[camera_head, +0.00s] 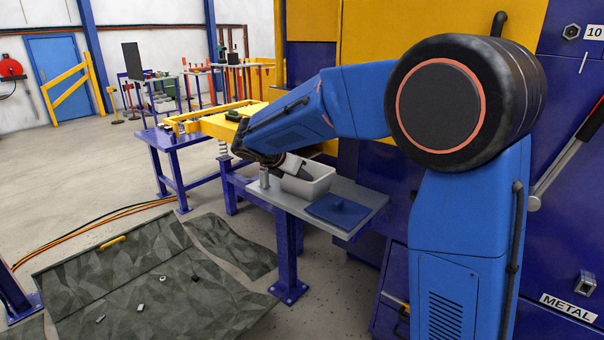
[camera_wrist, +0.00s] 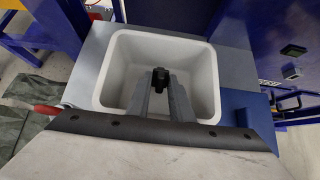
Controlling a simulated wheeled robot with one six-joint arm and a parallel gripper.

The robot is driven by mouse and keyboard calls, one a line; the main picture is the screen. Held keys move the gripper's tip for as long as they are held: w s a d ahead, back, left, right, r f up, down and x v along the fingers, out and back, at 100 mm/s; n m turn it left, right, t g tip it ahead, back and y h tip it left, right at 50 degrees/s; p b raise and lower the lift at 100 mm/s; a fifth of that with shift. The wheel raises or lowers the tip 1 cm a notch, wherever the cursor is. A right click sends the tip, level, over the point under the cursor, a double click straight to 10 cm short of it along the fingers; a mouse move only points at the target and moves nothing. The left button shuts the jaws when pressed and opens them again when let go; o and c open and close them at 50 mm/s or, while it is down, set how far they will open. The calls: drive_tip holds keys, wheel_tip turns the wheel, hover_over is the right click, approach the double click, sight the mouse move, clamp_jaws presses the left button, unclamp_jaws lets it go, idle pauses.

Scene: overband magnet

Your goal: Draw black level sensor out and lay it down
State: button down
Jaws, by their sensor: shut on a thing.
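In the wrist view, my gripper (camera_wrist: 160,88) is shut on a small black piece, which I take to be the black level sensor (camera_wrist: 160,76). Only its top end shows between the grey fingers. The fingers point down over the open white bin (camera_wrist: 207,85), and I cannot tell whether the sensor is inside it or above its floor. In the head view, the bin (camera_head: 318,186) stands on a grey-topped bench (camera_head: 367,196), with my gripper (camera_head: 303,172) at its mouth. The sensor is too small to make out there.
A blue lid-like plate (camera_head: 338,211) lies on the bench to the right of the bin. A yellow-framed unit on a blue table (camera_head: 160,134) stands behind. Camouflage-like mats (camera_head: 130,285) with small loose items lie on the floor at the front left. Blue machine panels border the right.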

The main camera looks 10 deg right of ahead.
drive_tip(key=c, duration=1.5)
unclamp_jaws()
drive_tip(key=v, duration=1.7)
drive_tip(key=shift+s+a+r, duration=0.1)
